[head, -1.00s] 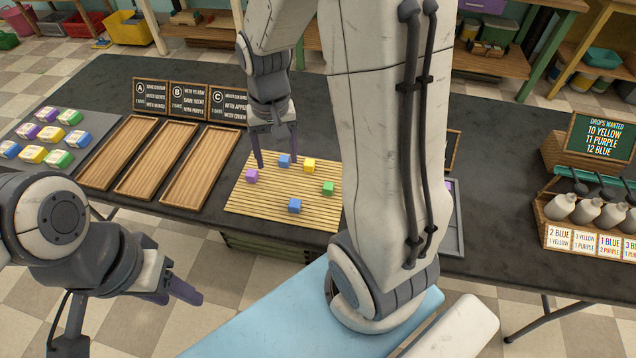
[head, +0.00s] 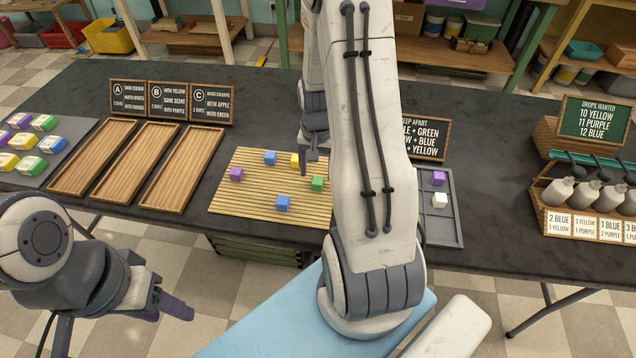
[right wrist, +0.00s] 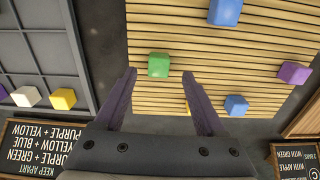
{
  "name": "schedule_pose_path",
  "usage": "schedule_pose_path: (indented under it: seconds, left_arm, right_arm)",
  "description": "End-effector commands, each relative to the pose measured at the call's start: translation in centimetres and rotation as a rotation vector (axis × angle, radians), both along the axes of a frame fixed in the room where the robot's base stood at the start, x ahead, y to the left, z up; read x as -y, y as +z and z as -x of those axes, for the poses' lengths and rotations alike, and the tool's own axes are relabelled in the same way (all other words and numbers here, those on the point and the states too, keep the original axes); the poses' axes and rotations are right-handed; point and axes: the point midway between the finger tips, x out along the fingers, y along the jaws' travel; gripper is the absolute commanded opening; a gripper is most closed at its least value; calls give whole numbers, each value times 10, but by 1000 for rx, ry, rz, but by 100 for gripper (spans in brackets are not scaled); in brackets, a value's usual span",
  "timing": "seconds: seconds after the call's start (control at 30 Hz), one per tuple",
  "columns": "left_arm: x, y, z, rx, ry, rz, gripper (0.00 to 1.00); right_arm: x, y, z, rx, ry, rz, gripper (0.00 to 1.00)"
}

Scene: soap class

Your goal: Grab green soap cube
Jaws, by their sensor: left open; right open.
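The green soap cube (head: 317,184) sits at the right part of the slatted bamboo mat (head: 232,205). In the right wrist view the green cube (right wrist: 158,65) lies beyond my right gripper's open fingertips (right wrist: 159,75), lined up with the gap between them. In the head view my right gripper (head: 312,158) is above the mat near the green and yellow cubes, partly hidden by my arm. Nothing is between its fingers. My left gripper (head: 176,304) is open and empty at the lower left, in front of the table.
On the mat are a yellow cube (head: 295,161), two blue cubes (head: 270,158) and a purple cube (head: 236,174). The yellow one is partly behind a right finger in the wrist view. A grey compartment tray (head: 451,225) with cubes stands to the right. Empty wooden trays (head: 183,170) are left.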

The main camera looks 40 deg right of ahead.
Motion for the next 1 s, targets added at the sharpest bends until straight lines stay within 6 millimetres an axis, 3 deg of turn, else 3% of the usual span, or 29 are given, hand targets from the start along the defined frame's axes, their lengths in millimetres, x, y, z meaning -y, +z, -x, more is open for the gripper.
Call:
schedule_pose_path:
  seconds: [0.2,0.47,0.6,0.67,1.0]
  left_arm:
    - [0,-1,0,0,0,0,50]
    - [0,-1,0,0,0,0,50]
    - [0,-1,0,0,0,0,50]
    - [0,-1,0,0,0,0,50]
    - [0,-1,0,0,0,0,50]
  right_arm:
    - [0,-27,3,-2,0,-1,72]
    - [0,-29,2,1,1,1,72]
    - [0,-29,2,0,1,0,19]
    - [0,-29,2,0,1,0,0]
    - [0,-26,2,1,1,1,0]
